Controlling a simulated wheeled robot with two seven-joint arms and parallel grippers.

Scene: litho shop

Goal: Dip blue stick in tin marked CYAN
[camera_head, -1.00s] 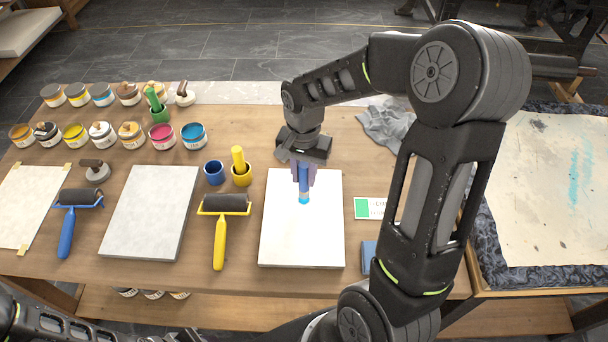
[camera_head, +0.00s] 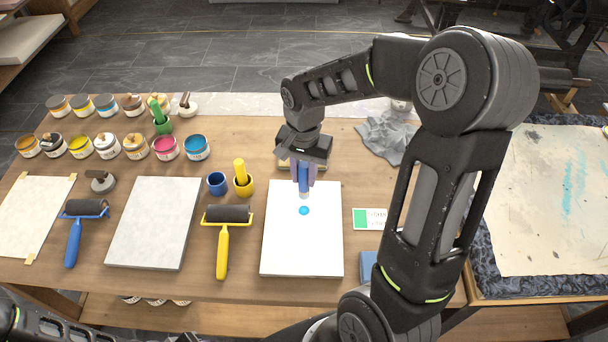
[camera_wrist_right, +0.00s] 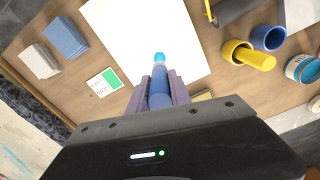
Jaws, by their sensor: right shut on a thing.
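My right gripper (camera_head: 303,178) is shut on the blue stick (camera_head: 303,180), which points down above the white slab (camera_head: 282,255). My left gripper is out of view.
A small blue cup (camera_head: 217,184) and a yellow cup (camera_head: 244,187) with a yellow stick stand left of the slab. A yellow-handled roller (camera_head: 222,250) lies in front of them. Several other tins stand at the back left. A grey rag (camera_head: 388,135) lies behind right.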

